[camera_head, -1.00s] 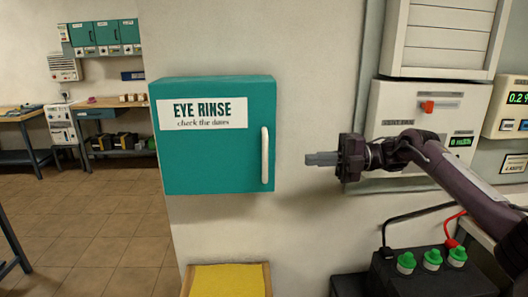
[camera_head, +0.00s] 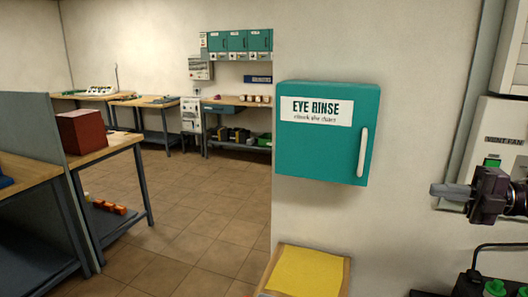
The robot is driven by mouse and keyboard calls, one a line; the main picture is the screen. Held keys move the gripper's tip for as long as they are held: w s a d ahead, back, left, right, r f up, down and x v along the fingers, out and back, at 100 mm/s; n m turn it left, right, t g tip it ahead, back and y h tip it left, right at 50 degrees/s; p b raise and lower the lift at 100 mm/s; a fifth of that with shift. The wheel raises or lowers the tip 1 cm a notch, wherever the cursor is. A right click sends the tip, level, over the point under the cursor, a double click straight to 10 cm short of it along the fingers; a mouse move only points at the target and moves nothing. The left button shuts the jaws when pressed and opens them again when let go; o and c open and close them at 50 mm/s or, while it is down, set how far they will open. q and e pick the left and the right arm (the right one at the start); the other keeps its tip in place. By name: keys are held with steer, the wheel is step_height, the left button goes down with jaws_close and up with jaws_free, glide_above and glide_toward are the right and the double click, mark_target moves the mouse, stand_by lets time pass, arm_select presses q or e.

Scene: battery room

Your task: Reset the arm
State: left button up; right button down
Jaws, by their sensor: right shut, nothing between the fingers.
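My right gripper (camera_head: 452,191) is at the right edge of the head view, its fingers pointing left. The fingers are together with nothing between them. It hangs in the air in front of the wall, to the right of the teal eye rinse cabinet (camera_head: 300,150) and apart from it. Most of my right arm is cut off by the picture's edge. My left gripper is not in view.
The eye rinse cabinet is shut, with a white handle (camera_head: 363,152). A yellow-topped box (camera_head: 305,272) stands below it. A battery with green caps (camera_head: 494,288) is at the bottom right. Workbenches (camera_head: 110,147) stand at the left. The tiled floor (camera_head: 190,215) between is clear.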

steer(key=w+a+f+m+h, duration=0.2)
steer(key=w+a+f+h, duration=0.1)
steer(key=a+f, duration=1.6)
steer(key=s+a+f+m+t+h, duration=0.2)
steer(key=a+f+m, duration=0.15)
steer(key=a, duration=0.35)
steer(key=s+a+f+m+t+h, duration=0.1)
steer(key=s+a+f+m+t, duration=0.15)
steer(key=a+m, duration=0.35)
steer(key=s+d+f+m+g+h, duration=0.2)
steer(key=s+d+f+m+h, duration=0.15)
steer(key=s+d+m, duration=0.35)
steer(key=s+d+f+m+g+h, duration=0.25)
steer(key=s+m+h, duration=0.2)
steer(key=s, duration=0.45)
steer(key=s+d+f+m+g+h, duration=0.25)
steer(key=s+d+f+m, duration=0.2)
steer(key=s+m, duration=0.3)
steer(key=s+f, duration=0.3)
steer(key=f, duration=2.6)
steer(key=s+d+f+g, duration=0.1)
steer(key=s+d+f, duration=0.1)
steer(key=s+f, duration=0.7)
steer(key=s+d+f+g, duration=0.1)
steer(key=s+d+f, duration=0.1)
steer(key=s+f, duration=0.7)
steer(key=shift+s+f+n+h, duration=0.15)
steer(key=shift+s+n+h, duration=0.2)
steer(key=shift+s, duration=0.5)
